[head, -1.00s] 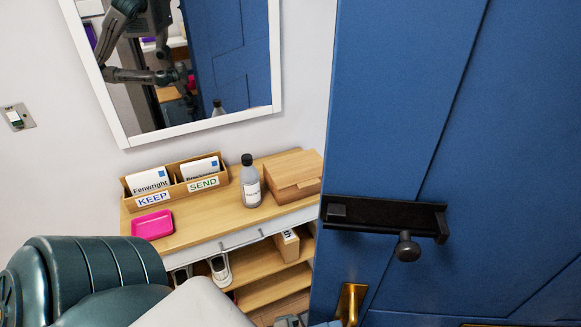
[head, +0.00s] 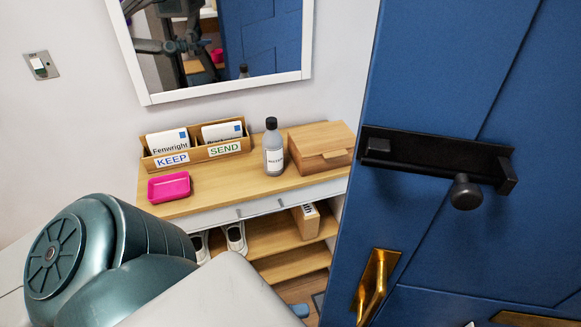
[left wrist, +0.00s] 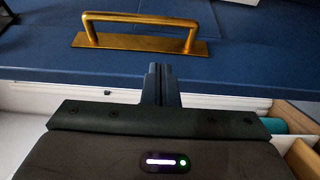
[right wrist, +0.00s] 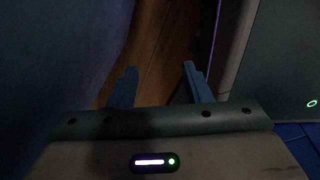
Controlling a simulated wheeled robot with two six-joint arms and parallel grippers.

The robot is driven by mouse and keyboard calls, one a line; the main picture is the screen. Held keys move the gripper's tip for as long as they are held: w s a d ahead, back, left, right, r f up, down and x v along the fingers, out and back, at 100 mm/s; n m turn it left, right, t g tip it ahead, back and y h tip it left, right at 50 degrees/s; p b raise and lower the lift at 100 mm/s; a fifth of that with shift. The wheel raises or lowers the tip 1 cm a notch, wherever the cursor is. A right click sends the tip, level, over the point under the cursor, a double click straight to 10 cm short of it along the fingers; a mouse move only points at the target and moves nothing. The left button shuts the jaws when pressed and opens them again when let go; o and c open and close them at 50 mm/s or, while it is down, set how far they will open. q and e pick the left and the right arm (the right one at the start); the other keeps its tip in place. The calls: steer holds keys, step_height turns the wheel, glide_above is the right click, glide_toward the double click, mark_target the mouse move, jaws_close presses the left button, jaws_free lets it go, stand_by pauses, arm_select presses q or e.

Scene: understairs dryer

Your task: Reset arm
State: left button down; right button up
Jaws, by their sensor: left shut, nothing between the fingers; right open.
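My left gripper (left wrist: 160,85) is shut with nothing between its fingers. In the left wrist view it points at a blue panel with a brass handle (left wrist: 140,44), and its fingertips are short of the handle. My left arm's teal joint (head: 95,255) and pale link fill the lower left of the head view. My right gripper (right wrist: 157,72) is open and empty in the dark right wrist view, over wood floor, between a dark blue surface and a grey panel.
A blue door (head: 450,90) with a black bolt (head: 440,158) and brass handle (head: 376,285) fills the right. A wooden shelf unit (head: 215,200) holds a letter rack (head: 200,150), pink dish (head: 169,187), bottle (head: 273,150) and wooden box (head: 322,146). A mirror (head: 296,76) hangs above.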

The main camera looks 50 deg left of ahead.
arm_select(q)
steer(key=shift+s+a, duration=0.1)
steer(key=shift+f, duration=0.1)
steer(key=s+a+f+m+g+y, duration=0.15)
steer(key=a+f, duration=0.25)
steer(key=f, duration=1)
steer(key=a+f+m+g+y, duration=0.2)
steer(key=a+f+g+y, duration=0.1)
steer(key=f, duration=1.2)
steer(key=s+a+f+m+g+y, duration=0.1)
steer(key=a+f+m+g+y, duration=0.2)
steer(key=f, duration=1.1)
steer(key=s+f+m+g+y, duration=0.1)
steer(key=s+f+g, duration=0.1)
steer(key=s+f, duration=0.2)
steer(key=s+a+f+m+g+y, duration=0.1)
steer(key=s+f+m+g, duration=0.1)
steer(key=f, duration=0.8)
steer(key=s+f+m+g+y, duration=0.1)
steer(key=s+f+m+g, duration=0.1)
steer(key=s+f, duration=0.3)
steer(key=shift+s+a+f, duration=0.25)
steer(key=shift+s+f, duration=0.1)
steer(key=shift+f, duration=0.6)
